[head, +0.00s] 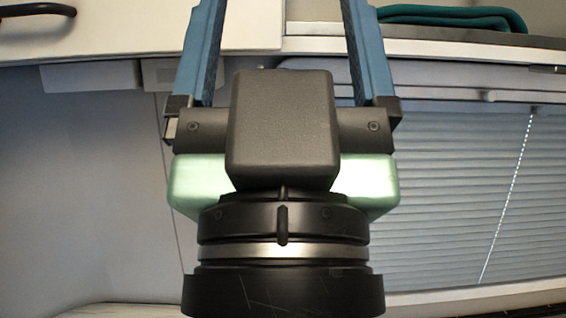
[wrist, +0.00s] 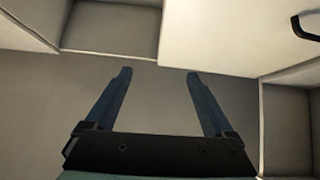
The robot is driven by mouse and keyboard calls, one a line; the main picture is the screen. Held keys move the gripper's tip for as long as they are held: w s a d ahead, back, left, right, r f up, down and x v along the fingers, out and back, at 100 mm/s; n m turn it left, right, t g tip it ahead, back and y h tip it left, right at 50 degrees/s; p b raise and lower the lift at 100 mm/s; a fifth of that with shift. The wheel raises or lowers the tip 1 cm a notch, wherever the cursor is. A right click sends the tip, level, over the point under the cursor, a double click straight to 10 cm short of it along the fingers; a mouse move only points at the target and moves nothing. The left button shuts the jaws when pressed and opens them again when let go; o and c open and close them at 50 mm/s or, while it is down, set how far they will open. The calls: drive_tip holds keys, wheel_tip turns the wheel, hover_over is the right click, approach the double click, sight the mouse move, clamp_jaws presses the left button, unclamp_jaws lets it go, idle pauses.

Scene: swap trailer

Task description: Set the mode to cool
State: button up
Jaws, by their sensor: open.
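My gripper (head: 283,45) reaches upward in the head view with its two blue fingers spread apart. The fingertips are cut off by the top edge there. In the wrist view my gripper (wrist: 158,74) is open, with nothing between the fingers. It points toward a plain grey surface below white cabinets. No mode control, dial or cooling unit can be made out in either view. My gripper hides the middle of the head view.
A white cabinet front (head: 130,30) with a dark handle (head: 38,9) is at the upper left. A folded teal cloth (head: 455,17) lies on a grey ledge (head: 460,48). A window blind (head: 460,200) is at the right. The wrist view shows a cabinet door (wrist: 220,40).

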clamp_jaws()
idle(1.4)
